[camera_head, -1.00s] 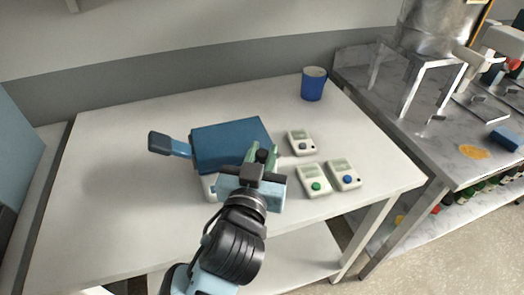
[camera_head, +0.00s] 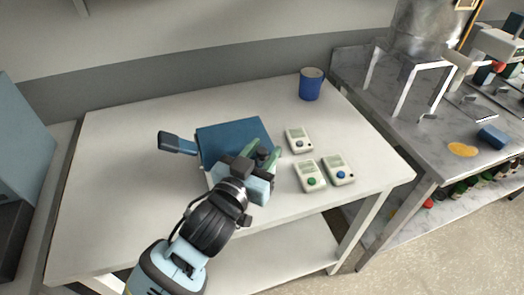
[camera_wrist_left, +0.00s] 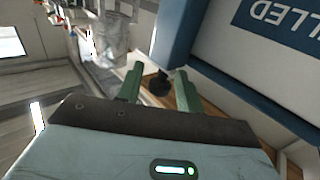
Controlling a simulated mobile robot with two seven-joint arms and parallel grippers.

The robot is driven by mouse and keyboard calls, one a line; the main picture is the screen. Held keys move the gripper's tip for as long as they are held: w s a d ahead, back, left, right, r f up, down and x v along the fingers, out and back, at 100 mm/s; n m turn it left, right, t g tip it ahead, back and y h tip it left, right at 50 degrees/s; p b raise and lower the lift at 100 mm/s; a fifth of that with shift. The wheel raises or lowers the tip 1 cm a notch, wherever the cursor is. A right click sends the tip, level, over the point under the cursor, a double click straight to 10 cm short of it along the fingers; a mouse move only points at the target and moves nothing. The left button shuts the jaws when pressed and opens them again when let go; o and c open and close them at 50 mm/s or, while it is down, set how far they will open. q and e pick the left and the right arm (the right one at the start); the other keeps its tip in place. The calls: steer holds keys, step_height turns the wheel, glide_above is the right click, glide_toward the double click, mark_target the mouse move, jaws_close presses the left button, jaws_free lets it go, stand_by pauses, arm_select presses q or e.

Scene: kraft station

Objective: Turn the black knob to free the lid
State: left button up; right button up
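A box with a blue lid (camera_head: 228,134) stands on the table, with a dark-ended blue handle (camera_head: 178,143) out to its left. My left gripper (camera_head: 262,155) is at the box's near right corner. In the left wrist view its green fingers (camera_wrist_left: 158,86) are apart. The black knob (camera_wrist_left: 160,85) shows between the fingertips, nearer the right finger; I cannot tell whether they touch. In the head view the gripper mostly hides the knob. Large lettering shows on the box side (camera_wrist_left: 280,20) in the wrist view. My right gripper is not in view.
Several pale devices with buttons, such as the green-button one (camera_head: 309,176), lie right of the box, close to my left gripper. A blue mug (camera_head: 311,84) stands at the back right. The white table (camera_head: 110,190) is clear on the left. A marble bench (camera_head: 440,135) stands at right.

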arm_select(q)
steer(key=shift+o, duration=0.3)
steer(key=shift+s+a, duration=0.15)
steer(key=shift+s, duration=0.1)
steer(key=v, duration=0.7)
steer(key=shift+b, duration=0.3)
steer(key=shift+s, duration=0.1)
